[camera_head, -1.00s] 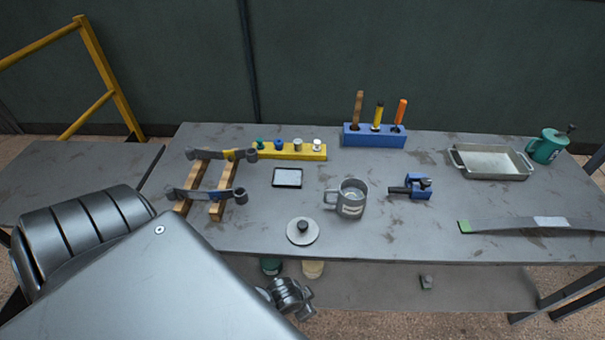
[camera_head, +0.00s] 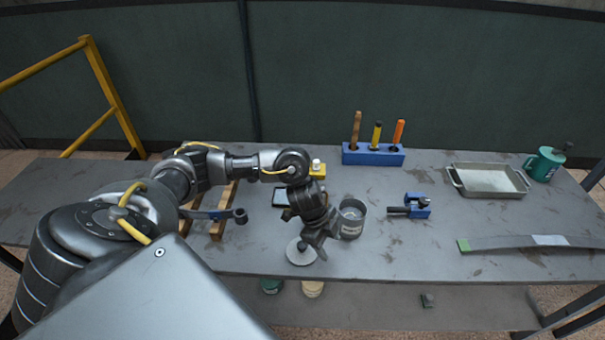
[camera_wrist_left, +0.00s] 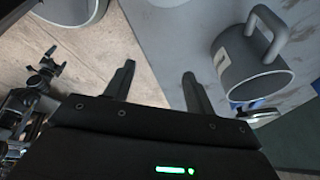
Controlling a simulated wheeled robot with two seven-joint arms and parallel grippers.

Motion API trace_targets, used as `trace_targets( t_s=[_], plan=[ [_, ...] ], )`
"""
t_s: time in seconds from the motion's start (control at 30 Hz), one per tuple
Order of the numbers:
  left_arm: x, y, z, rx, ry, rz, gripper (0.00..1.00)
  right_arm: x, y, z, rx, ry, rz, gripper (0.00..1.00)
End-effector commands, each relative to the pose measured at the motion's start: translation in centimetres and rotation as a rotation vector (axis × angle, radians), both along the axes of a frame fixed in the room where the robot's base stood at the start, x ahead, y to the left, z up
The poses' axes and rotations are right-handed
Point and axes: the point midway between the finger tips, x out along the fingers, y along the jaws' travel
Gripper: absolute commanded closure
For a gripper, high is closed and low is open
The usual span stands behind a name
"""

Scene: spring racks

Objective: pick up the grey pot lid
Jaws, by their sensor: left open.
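The grey pot lid (camera_head: 298,254), a flat round disc with a dark knob, lies near the front edge of the table. My left gripper (camera_head: 320,242) is over the table, just above and right of the lid in the head view, and partly covers it. Its fingers also show in the left wrist view (camera_wrist_left: 158,70), spread apart with nothing between them. My right gripper is not in view.
A grey mug (camera_head: 352,222) stands close to the right of my left gripper; it also shows in the wrist view (camera_wrist_left: 247,62).

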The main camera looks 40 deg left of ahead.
Motion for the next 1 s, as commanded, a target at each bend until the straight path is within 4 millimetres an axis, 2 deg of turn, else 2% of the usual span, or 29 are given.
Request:
trace_targets(
  t_s=[0.03,0.1,0.2,0.3,0.47,0.7,0.8,1.0],
  plan=[
    [0.1,2.8,1.0,0.054,0.032,0.017,0.45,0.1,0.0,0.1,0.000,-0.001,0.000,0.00],
    [-0.4,5.6,1.9,0.108,0.083,0.042,0.45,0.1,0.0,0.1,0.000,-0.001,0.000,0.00],
    [-0.9,8.3,2.8,0.159,0.132,0.075,0.45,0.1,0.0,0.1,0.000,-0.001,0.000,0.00],
    [-1.3,9.5,3.3,0.181,0.157,0.092,0.45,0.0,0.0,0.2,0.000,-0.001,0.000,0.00],
    [-1.4,9.7,2.9,0.186,0.164,0.096,0.45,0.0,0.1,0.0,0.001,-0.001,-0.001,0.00],
    [-1.4,9.1,-0.8,0.184,0.165,0.095,0.45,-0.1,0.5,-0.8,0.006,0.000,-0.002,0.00],
    [-1.3,9.0,-1.8,0.183,0.162,0.095,0.45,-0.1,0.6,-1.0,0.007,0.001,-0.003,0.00],
    [-1.2,9.0,-2.3,0.185,0.159,0.094,0.45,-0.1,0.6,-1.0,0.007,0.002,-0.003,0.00]
  ],
)
